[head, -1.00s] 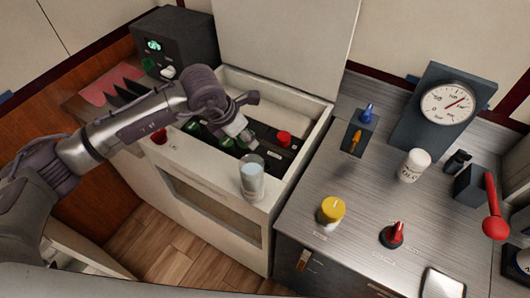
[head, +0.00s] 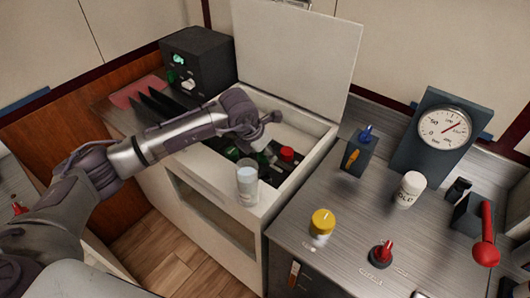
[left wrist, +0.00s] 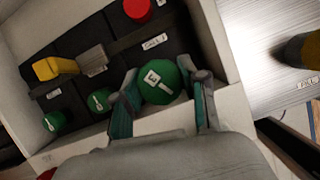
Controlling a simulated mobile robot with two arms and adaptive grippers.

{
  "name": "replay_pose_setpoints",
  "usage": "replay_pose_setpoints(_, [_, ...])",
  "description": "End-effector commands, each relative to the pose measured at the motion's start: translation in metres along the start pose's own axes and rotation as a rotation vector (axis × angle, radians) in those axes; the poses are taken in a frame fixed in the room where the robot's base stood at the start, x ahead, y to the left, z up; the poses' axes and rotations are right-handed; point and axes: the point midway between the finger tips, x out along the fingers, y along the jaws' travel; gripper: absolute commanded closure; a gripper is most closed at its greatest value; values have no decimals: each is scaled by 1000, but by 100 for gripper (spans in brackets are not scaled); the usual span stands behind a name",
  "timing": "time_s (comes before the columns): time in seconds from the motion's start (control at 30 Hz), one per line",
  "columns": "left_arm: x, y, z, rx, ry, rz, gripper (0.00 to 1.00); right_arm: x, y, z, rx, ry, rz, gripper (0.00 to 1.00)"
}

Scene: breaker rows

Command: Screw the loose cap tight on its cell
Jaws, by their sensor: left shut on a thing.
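My left gripper (left wrist: 168,85) has its fingers on both sides of a green cap (left wrist: 160,84) marked with a pale line, at the near right of the battery box (left wrist: 232,128). It is shut on that cap. In the head view my left gripper (head: 269,156) reaches down into the open box and largely hides this cap. Two other green caps (left wrist: 99,101) (left wrist: 54,120) lie left of the gripper, and a red cap (left wrist: 137,9) stands beyond it. Whether the held cap sits level on its cell I cannot tell. My right gripper is not in view.
A clear jar (head: 247,186) stands on the box's front rim, close to my left gripper. The raised lid (head: 297,50) is behind.

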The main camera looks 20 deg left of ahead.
Motion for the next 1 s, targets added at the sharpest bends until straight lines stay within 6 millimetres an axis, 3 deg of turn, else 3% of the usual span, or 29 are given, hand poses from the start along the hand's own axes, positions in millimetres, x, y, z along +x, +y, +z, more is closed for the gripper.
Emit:
replay_pose_setpoints(0.2, [17,0,-7,0,0,0,81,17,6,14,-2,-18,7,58])
replay_pose_setpoints(0.6, [51,0,-21,0,-1,0,81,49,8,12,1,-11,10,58])
replay_pose_setpoints(1.0, [55,0,-23,0,0,0,81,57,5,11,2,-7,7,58])
